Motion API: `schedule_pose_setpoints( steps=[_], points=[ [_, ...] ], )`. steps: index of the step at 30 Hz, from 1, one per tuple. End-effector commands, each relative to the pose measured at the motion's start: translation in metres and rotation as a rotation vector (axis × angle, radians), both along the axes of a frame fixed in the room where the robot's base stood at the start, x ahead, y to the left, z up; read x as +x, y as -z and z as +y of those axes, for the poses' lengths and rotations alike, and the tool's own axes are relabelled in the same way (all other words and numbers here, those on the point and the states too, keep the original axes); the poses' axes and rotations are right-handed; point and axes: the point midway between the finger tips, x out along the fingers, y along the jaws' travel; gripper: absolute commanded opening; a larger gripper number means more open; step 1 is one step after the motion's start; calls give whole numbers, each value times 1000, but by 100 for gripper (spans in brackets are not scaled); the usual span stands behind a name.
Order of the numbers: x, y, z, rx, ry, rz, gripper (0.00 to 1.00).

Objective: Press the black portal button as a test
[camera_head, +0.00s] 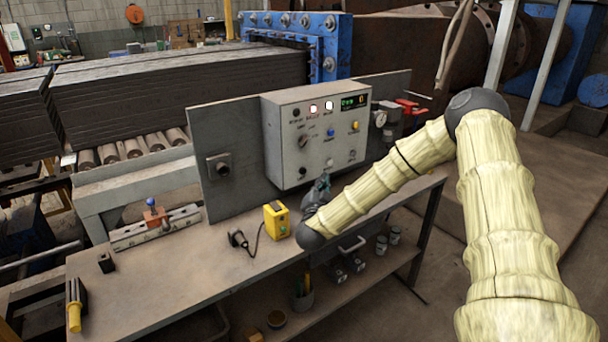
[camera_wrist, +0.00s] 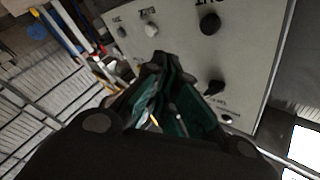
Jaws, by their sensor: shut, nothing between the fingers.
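Labels are too small to tell which is the portal button. My gripper (camera_head: 325,178) is shut and empty, in front of the box's lower edge. In the wrist view my gripper (camera_wrist: 162,58) is over the panel (camera_wrist: 178,60), which shows two black round controls, one upper (camera_wrist: 210,23) and one lower (camera_wrist: 214,87). Contact cannot be told.
A smaller grey box with a dark button (camera_head: 220,166) is on the board to the left. A yellow device (camera_head: 276,220) and a corded black item (camera_head: 240,240) lie on the workbench (camera_head: 190,290). A gauge (camera_head: 379,118) and red valve (camera_head: 408,106) are at the right.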

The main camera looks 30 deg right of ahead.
Motion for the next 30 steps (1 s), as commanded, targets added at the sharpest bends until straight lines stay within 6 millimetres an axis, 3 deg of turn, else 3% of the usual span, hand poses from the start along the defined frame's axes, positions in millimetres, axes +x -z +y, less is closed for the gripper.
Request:
schedule_pose_setpoints(
  steps=[15, 30],
  points=[
    [51, 1, 5, -1, 0, -1, 0],
    [57, -1, 5, 0, -1, -1, 0]
  ],
)
